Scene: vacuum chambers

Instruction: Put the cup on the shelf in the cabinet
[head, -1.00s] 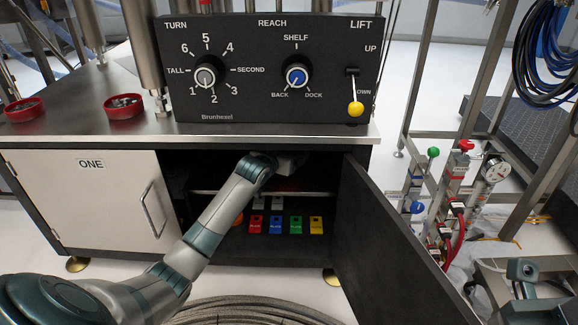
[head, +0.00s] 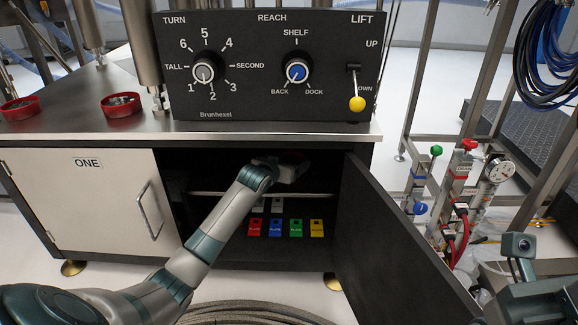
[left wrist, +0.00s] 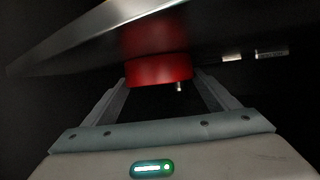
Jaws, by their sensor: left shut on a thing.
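The red cup (left wrist: 160,69) is between the two fingers of my left gripper (left wrist: 158,84) in the left wrist view. The gripper is shut on it. In the head view my left gripper (head: 288,170) is inside the open cabinet, in its dark upper part, and the cup is hard to make out there. The shelf (head: 318,195) crosses the cabinet, and the gripper is above its front edge in the picture. In the left wrist view a shiny metal surface (left wrist: 95,38) is close to the cup and reflects red. I cannot tell whether they touch.
The open cabinet door (head: 385,235) stands on the right of the opening. The closed door marked ONE (head: 105,205) is on the left. Several coloured blocks (head: 272,228) sit below the shelf. The control panel (head: 265,65) stands on the counter above.

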